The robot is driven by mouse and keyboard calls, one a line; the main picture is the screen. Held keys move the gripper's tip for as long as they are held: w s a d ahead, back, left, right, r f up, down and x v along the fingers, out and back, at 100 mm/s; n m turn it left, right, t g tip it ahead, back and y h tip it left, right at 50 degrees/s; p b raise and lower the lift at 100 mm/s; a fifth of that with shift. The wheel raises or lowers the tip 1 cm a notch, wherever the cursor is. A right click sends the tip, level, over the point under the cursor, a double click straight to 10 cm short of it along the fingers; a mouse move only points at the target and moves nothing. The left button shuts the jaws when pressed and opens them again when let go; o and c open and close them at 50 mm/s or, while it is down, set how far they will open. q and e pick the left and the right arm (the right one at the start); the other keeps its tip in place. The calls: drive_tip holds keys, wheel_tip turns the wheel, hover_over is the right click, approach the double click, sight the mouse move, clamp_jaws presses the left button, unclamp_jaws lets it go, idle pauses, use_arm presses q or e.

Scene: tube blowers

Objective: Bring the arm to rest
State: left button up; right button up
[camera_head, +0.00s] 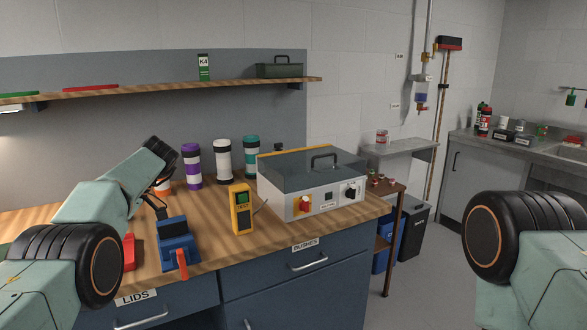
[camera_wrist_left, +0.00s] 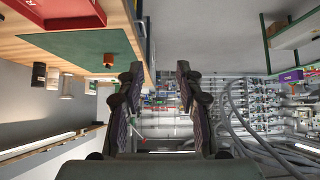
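My left arm (camera_head: 112,199) comes in from the left of the head view, bent up over the workbench (camera_head: 215,250). My right arm (camera_head: 530,250) shows only partly at the lower right of the head view. The right gripper is out of view.
On the bench stand purple (camera_head: 191,167), white (camera_head: 223,160) and teal (camera_head: 251,155) capped tubes, a yellow tester (camera_head: 240,210), a blue red-levered device (camera_head: 175,245) and a lidded machine (camera_head: 315,185). A green mat (camera_wrist_left: 75,50) shows in the wrist view.

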use_arm(q)
drive_tip(key=a+f+m+t+y+b, duration=0.1)
drive_tip(key=a+f+m+y+b, duration=0.15)
drive_tip(key=a+f+y, duration=0.5)
drive_tip(key=s+d+f+m+t+h+b, duration=0.1)
drive_tip(key=s+d+f+m+t+h, duration=0.15)
drive_tip(key=f+m+t, duration=0.35)
drive_tip(key=s+d+f+m+t+h+b, duration=0.15)
drive_tip(key=d+f+m, duration=0.25)
drive_tip(key=f, duration=0.5)
drive_tip(key=s+d+f+m+t+h, duration=0.1)
drive_tip(key=s+d+f+m+t, duration=0.2)
drive_tip(key=f+m, duration=0.35)
drive_tip(key=s+d+f+m+g+h+b, duration=0.1)
drive_tip(key=s+d+f+h, duration=0.2)
drive_tip(key=s+d+f, duration=0.3)
drive_tip(key=s+d+f+m+g+h+b, duration=0.1)
drive_tip(key=s+d+f+m+h, duration=0.2)
drive_tip(key=s, duration=0.5)
drive_tip(key=s+d+g+h, duration=0.2)
drive_tip(key=s+d, duration=0.2)
drive_tip(key=s, duration=0.6)
drive_tip(key=s+d+g+h+b, duration=0.1)
drive_tip(key=s+d+g+h, duration=0.1)
drive_tip(key=s, duration=0.9)
drive_tip(key=shift+s+d+f+g, duration=0.15)
drive_tip(key=shift+d+f+g, duration=0.35)
drive_tip(key=shift+d, duration=0.7)
